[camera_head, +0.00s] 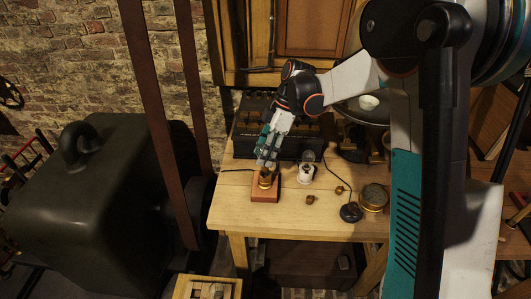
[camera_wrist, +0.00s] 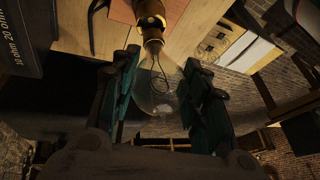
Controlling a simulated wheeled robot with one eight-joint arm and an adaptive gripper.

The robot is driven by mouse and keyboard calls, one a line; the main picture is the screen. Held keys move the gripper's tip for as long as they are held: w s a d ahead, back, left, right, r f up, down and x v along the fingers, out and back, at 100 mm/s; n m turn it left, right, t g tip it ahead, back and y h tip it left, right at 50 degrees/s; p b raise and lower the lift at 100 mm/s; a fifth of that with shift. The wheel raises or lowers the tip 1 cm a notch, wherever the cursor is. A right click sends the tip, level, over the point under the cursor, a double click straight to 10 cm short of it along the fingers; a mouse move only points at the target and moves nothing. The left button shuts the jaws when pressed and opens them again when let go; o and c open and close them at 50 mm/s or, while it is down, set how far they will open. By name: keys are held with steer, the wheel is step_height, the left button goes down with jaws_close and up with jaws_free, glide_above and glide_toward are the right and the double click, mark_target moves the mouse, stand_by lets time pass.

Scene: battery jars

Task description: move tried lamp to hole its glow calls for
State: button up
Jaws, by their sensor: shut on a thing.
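My gripper (camera_head: 267,160) points down over a brass socket (camera_head: 265,181) on a reddish wooden block (camera_head: 264,196) near the table's left front. In the wrist view my fingers (camera_wrist: 160,95) are around a clear glass lamp (camera_wrist: 158,100), with a dark looped filament and no visible glow. The lamp's neck meets brass (camera_wrist: 150,18) above the wooden block; whether it is seated in the socket or just lifted I cannot tell. In the head view the fingers hide most of the lamp. No hole for it is clearly visible.
A black box (camera_head: 256,146) stands behind the gripper; the wrist view shows ohm markings on it (camera_wrist: 18,40). A small white piece (camera_head: 306,174) stands right of the block. The table's front left (camera_head: 232,217) is bare.

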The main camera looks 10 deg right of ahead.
steer(key=shift+r+p, duration=1.15)
steer(key=shift+r, duration=0.9)
steer(key=shift+f, duration=0.1)
